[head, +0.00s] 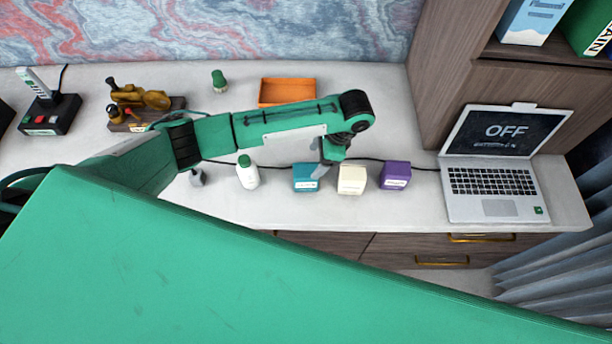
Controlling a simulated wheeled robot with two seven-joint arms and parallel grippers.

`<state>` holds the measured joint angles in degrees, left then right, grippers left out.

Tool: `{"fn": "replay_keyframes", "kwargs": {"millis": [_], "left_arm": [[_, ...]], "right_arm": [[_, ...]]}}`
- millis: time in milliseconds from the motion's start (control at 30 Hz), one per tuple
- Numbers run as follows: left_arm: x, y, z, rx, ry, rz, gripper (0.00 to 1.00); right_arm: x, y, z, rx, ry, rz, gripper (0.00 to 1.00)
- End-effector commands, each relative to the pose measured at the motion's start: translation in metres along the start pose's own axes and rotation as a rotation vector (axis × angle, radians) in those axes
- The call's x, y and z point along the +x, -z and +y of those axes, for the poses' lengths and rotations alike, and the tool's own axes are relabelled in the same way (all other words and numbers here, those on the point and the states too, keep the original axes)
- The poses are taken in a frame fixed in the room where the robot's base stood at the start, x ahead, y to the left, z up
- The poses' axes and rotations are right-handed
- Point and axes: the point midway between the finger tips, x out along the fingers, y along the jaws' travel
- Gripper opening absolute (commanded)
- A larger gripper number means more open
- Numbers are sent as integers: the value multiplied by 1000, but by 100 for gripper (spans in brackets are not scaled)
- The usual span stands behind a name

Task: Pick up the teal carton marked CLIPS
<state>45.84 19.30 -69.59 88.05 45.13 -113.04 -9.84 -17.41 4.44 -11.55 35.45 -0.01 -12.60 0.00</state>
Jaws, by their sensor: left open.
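The teal carton (305,179) stands on the light desktop, between a white bottle and a cream carton. Its label is too small to read. My left arm reaches in from the left, and its gripper (320,172) points down over the teal carton's upper right side. The gripper is open. A grey finger overlaps the carton in the picture, and part of the carton's top is hidden behind it. I cannot tell whether the finger touches the carton. My right gripper is not in view.
The cream carton (352,180) stands close to the right, then a purple carton (396,176). The white bottle (247,173) is to the left. An orange tray (287,91) lies behind my arm. A laptop (495,180) stands at right. A dark cable runs behind the cartons.

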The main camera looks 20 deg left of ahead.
Motion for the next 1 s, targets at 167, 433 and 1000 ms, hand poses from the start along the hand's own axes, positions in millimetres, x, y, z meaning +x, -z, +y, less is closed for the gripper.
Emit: {"fn": "replay_keyframes", "kwargs": {"millis": [167,433,1000], "left_arm": [[24,-1,0,-1,-1,-1,71],[45,-1,3,0,-1,-1,71],[84,2,4,-1,2,2,63]], "right_arm": [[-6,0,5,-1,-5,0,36],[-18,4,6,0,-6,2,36],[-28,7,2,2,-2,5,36]]}}
